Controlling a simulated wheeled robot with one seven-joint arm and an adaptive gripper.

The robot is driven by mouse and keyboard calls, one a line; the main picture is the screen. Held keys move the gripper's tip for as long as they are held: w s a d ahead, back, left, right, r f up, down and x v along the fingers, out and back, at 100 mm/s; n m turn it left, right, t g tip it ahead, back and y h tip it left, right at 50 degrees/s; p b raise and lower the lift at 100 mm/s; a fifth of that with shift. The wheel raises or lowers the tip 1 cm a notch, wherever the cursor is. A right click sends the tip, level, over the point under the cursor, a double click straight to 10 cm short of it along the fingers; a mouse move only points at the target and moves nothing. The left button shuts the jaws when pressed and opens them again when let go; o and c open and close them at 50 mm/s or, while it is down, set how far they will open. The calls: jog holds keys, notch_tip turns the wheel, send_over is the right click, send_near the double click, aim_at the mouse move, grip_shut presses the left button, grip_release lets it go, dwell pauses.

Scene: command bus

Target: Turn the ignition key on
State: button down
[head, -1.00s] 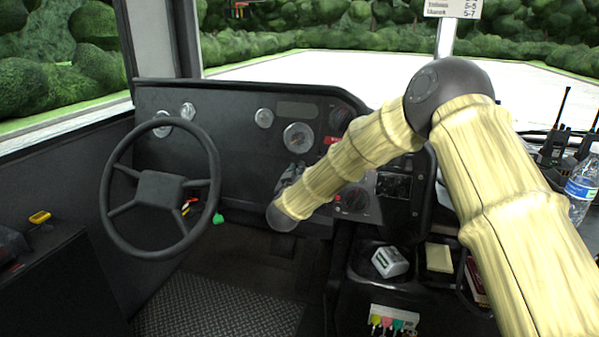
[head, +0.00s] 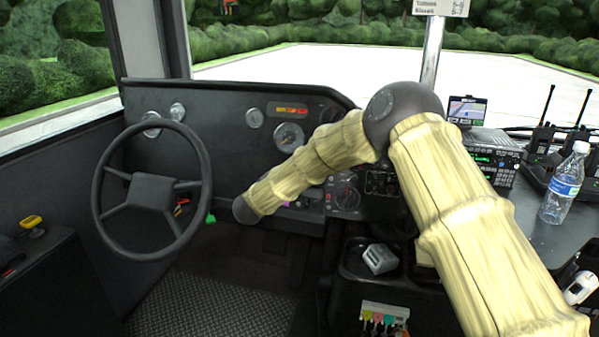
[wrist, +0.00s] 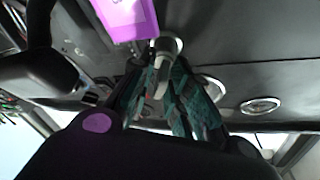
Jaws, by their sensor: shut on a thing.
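The ignition key (wrist: 160,82) shows in the wrist view as a grey piece at a round metal lock (wrist: 168,46) in the dark dashboard panel. A purple tag (wrist: 128,16) is beside it. My gripper (wrist: 165,76) has its teal-patterned fingers on either side of the key and is shut on it. In the head view my arm hides the gripper and the key. A display (head: 291,109) on the dashboard (head: 225,150) is lit orange and red.
A lit screen (head: 466,109), a radio unit (head: 492,155) and a water bottle (head: 563,183) stand at right. Floor is open below the dashboard.

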jog(key=shift+m+g, duration=0.3)
jog(key=shift+m, duration=0.6)
jog(key=c, duration=1.6)
grip_release()
jog(key=v, duration=1.2)
jog(key=shift+w+a+f, duration=0.1)
jog(key=shift+f, duration=0.05)
jog(key=shift+f, duration=0.1)
